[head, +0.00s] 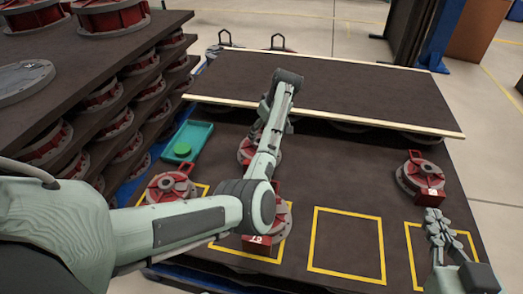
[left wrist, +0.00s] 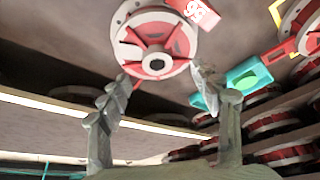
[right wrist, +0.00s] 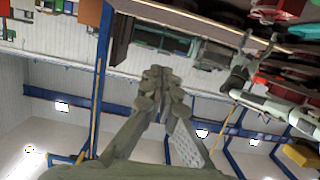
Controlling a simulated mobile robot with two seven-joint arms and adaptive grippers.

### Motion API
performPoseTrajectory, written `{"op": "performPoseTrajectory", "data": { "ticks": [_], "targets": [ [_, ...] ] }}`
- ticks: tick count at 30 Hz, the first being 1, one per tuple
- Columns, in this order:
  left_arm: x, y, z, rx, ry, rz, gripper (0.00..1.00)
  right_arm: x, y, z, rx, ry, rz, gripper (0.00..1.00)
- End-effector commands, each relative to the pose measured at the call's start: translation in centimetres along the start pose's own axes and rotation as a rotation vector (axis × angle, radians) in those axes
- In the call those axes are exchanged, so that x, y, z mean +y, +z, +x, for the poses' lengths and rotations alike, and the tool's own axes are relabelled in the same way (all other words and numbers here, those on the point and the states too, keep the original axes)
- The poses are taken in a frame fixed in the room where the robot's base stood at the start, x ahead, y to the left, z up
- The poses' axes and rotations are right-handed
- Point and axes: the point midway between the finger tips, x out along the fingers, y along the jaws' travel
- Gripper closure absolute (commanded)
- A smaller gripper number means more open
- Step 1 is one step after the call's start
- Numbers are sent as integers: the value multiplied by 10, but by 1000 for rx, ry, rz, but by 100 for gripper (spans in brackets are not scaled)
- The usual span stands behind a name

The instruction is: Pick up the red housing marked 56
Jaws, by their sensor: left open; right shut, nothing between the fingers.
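In the left wrist view a red housing (left wrist: 152,62) with a grey flange lies ahead of my left gripper (left wrist: 163,78). Its red block carries a white mark, turned on its side, that looks like 56. My left gripper is open, with its fingertips on either side of the housing's near edge; I cannot tell whether they touch it. In the head view this housing (head: 244,152) is partly behind my left arm, and the left fingers are hard to make out. My right gripper (head: 436,222) is shut and empty, in front of the right housing (head: 421,178).
Other red housings stand on the dark table, one at the left (head: 168,187) and one under my left arm (head: 278,222). A teal tray (head: 200,133) with a green disc lies at the left. A raised shelf (head: 330,90) spans the back. A yellow square (head: 346,243) is empty.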

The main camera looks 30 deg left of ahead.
Motion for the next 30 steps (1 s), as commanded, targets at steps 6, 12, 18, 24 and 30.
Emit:
{"op": "performPoseTrajectory", "data": {
  "ticks": [6,12,18,24,30],
  "targets": [
    [2,0,13,0,1,0,36,-8,-16,1,78,-16,10,100],
    [6,-1,35,0,0,0,36,-22,-49,-4,247,-46,34,100],
    [7,0,54,0,1,-1,36,-33,-80,-14,399,-70,60,100],
    [7,-1,59,0,2,-1,36,-36,-91,-19,449,-77,69,100],
    [7,-1,59,0,2,-1,40,-36,-91,-19,448,-77,68,100]
  ]
}}
